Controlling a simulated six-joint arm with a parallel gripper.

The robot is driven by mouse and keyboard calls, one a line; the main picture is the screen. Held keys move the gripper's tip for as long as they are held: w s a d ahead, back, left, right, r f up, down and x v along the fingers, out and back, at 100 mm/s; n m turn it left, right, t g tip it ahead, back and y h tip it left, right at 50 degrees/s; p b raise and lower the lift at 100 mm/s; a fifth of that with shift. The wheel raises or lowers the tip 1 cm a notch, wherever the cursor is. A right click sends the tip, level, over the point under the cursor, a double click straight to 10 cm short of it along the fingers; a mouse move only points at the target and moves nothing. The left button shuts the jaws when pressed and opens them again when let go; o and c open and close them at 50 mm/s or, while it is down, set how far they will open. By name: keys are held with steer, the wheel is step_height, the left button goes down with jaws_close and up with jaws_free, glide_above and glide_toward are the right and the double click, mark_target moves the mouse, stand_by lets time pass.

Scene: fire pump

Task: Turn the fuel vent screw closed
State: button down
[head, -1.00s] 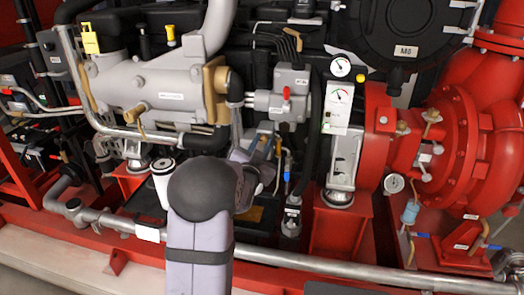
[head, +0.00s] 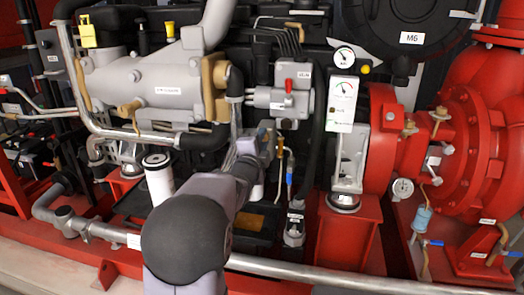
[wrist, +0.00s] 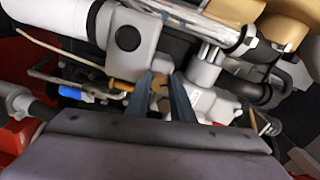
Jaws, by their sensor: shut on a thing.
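The piece shows between the fingertips, against a light grey housing (wrist: 200,75). In the head view my gripper (head: 262,140) is small and reaches in at the middle of the engine, below the grey box with the red lever. My own arm hides part of that spot, and the screw cannot be made out clearly there. How far the screw is turned cannot be told.
A blue-handled fitting (head: 289,176) hangs just right of my gripper; a blue part (wrist: 75,92) is left in the wrist view. A white cylinder (head: 159,178) stands left of my arm. A grey pipe (head: 300,272) crosses in front. Hoses crowd the gripper closely.

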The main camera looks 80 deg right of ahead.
steer(key=m+b, duration=0.5)
stand_by(0.5)
steer(key=c, duration=1.5)
jaws_free()
steer(key=shift+c, duration=0.2)
steer(key=shift+r, duration=0.1)
steer(key=shift+a, duration=0.1)
steer(key=a, duration=0.7)
